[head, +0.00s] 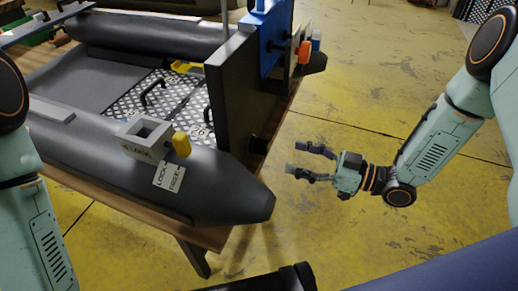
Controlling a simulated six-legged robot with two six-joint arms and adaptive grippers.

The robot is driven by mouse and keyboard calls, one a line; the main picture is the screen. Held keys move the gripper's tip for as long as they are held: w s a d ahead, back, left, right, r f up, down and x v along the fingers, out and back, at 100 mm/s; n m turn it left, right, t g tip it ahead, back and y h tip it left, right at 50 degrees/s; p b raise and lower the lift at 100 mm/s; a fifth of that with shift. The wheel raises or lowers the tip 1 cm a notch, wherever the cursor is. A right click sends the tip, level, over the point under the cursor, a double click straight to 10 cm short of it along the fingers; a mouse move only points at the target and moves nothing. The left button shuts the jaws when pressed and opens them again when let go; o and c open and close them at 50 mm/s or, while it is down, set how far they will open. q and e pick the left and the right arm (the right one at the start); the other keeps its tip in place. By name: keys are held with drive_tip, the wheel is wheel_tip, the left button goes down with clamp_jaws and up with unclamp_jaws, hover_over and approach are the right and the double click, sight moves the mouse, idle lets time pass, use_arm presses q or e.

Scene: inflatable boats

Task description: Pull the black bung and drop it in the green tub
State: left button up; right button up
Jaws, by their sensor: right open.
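A small black bung (258,144) sits low on the outer face of the boat's dark transom (237,100), near the rear end of the near tube. My right gripper (300,159) is open and empty. It is to the right of the bung in the picture, fingers pointing left toward it, with a visible gap between. No whole green tub is clear to me; only a green patch (20,32) shows at the top left edge. My left arm shows at the left edge, but its gripper is out of view.
The grey inflatable boat (215,178) lies on a wooden table (90,178). A grey block with a yellow knob (181,144) and a "LOCK/FREE" label is on its near tube. A blue outboard bracket (272,35) with an orange knob (304,52) rises from the transom. Yellow floor (375,85) is open at right.

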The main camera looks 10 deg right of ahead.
sight(268, 149)
drive_tip(key=shift+s+r+n+y, duration=0.2)
drive_tip(key=shift+r+n+y, duration=0.1)
drive_tip(key=shift+y, duration=0.1)
drive_tip(key=b+x, duration=0.4)
drive_tip(key=x, duration=0.2)
drive_tip(key=shift+w+a+f, duration=0.15)
drive_tip(key=shift+a, duration=0.2)
drive_tip(key=shift+b+x, duration=0.45)
drive_tip(key=shift+x, duration=0.7)
drive_tip(key=shift+p, duration=0.3)
